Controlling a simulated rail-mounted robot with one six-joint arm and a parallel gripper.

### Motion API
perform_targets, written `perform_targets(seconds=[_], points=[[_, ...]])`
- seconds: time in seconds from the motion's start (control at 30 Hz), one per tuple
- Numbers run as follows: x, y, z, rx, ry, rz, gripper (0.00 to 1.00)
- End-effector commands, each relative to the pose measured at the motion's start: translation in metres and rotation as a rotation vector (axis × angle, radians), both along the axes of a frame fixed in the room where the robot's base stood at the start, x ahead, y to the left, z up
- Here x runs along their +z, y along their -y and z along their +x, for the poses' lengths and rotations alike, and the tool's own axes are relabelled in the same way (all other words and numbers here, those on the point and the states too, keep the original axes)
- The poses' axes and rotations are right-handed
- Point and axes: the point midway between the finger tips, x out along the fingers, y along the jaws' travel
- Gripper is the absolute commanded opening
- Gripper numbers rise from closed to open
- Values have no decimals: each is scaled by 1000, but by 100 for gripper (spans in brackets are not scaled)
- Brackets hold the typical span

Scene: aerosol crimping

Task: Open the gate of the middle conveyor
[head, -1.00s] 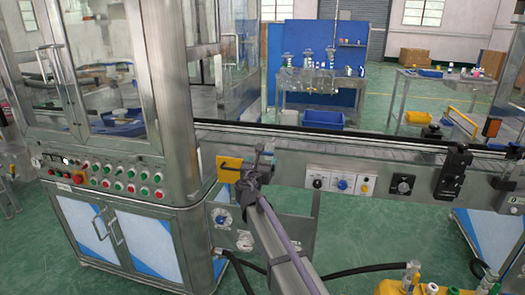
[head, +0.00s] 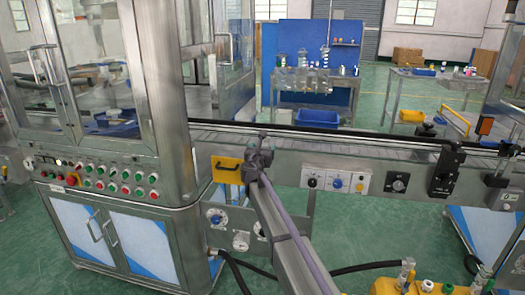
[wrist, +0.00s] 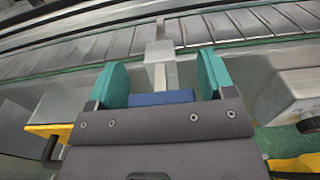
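The conveyor (head: 330,146) runs across the head view, with its slatted belt also across the top of the wrist view (wrist: 95,53). In the wrist view a small square metal block (wrist: 160,51) with a narrow stem (wrist: 160,76) stands at the belt's near edge; it may be the gate's part. My gripper (wrist: 161,64) is open, with teal fingers on either side of the stem and visible gaps to both. In the head view my gripper (head: 261,148) is at the conveyor's front side, its fingers too small to make out.
The machine cabinet (head: 120,240) stands at left. A dark hose (head: 355,268) runs low in front.

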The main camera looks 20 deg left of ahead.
Motion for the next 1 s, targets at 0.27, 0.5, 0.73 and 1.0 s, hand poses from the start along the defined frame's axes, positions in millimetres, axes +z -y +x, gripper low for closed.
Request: perform_targets(seconds=[0.27, 0.5, 0.73, 1.0], points=[[0, 0, 0, 0, 0, 0, 49], [0, 0, 0, 0, 0, 0, 26], [0, 1, -5, 0, 0, 0, 17], [0, 9, -54, 1, 0, 0, 17]])
